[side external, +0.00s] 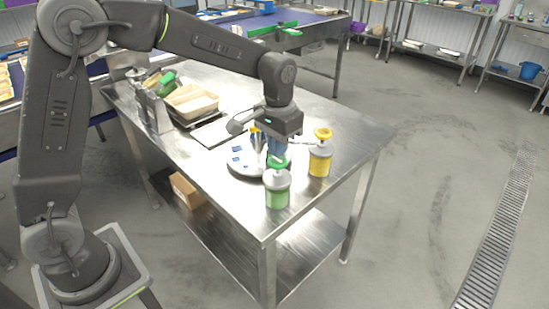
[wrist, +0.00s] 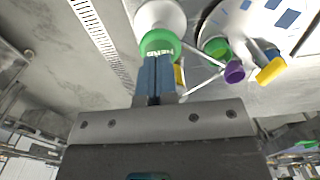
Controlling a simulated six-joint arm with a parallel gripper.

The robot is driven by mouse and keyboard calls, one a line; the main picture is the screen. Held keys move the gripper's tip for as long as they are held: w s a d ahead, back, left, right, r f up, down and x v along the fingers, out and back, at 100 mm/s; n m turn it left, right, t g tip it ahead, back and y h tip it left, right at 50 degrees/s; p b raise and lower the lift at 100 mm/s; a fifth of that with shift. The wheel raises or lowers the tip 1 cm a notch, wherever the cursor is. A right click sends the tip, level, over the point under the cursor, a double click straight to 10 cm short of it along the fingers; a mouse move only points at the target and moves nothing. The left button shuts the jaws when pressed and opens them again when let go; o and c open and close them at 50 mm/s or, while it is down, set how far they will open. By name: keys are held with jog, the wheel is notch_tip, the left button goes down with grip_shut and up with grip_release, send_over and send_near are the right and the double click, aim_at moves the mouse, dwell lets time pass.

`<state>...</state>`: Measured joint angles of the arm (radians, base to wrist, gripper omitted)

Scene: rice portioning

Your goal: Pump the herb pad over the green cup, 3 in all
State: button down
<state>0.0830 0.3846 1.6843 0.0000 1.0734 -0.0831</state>
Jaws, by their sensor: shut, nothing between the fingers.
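The herb pad, a green cap marked HERB (wrist: 160,43), tops a pale dispenser (side external: 277,190) with green contents near the table's front corner. My gripper (wrist: 156,60) is shut and empty, with its blue fingers pointing down at the herb pad. The fingertips overlap the pad's edge in the wrist view; whether they touch it or hover just above, I cannot tell. In the side view my gripper (side external: 276,152) partly hides the pad. The green cup (wrist: 216,47) is by the white round plate (wrist: 240,22), near the end of a thin spout. Its contents are not clear.
A yellow-topped dispenser (side external: 320,157) stands right of my gripper. A purple cup (wrist: 234,72) and a yellow cup (wrist: 271,70) sit by the plate, which bears blue squares. A tan tray (side external: 191,102) lies farther back. The table's right end is clear.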

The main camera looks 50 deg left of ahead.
aim_at(277, 160)
jog(key=shift+f, duration=1.6)
jog(key=shift+r, duration=1.95)
jog(key=shift+r, duration=3)
jog(key=s+a+r+t, duration=0.1)
jog(key=s+t, duration=0.1)
jog(key=s, duration=0.9)
jog(key=s+a+r+t, duration=0.1)
jog(key=s+a+t, duration=0.1)
jog(key=s, duration=1)
jog(key=shift+a+t, duration=0.3)
jog(key=shift+t, duration=0.5)
